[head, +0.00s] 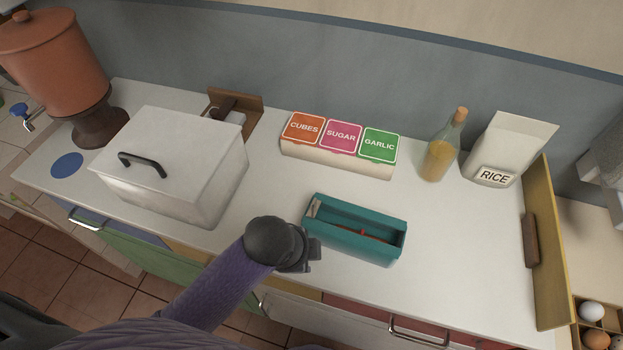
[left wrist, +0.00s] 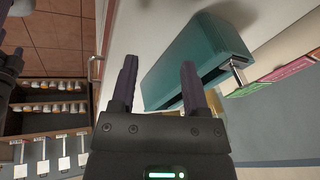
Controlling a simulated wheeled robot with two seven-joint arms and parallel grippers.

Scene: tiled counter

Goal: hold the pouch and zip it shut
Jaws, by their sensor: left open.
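The teal pouch (head: 375,246) lies on the white counter, its long top opening showing a dark inside with something red in it. A small pale tab (head: 315,207), perhaps the zip pull, is at its left end; a metallic tab (left wrist: 237,72) shows at one end of the pouch (left wrist: 200,50) in the left wrist view. My left gripper (head: 314,251) is beside the pouch's left end, on the near side. In the left wrist view its two fingers (left wrist: 159,66) are apart with nothing clearly between them; the right finger overlaps the pouch. I cannot tell whether it touches. My right gripper is not seen.
A white lidded box (head: 190,150) stands left of the pouch. Behind are a label-topped box (head: 335,158), a bottle (head: 443,150) and a rice bag (head: 508,150). A yellow board (head: 548,240) edges the right side. The counter right of the pouch is clear.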

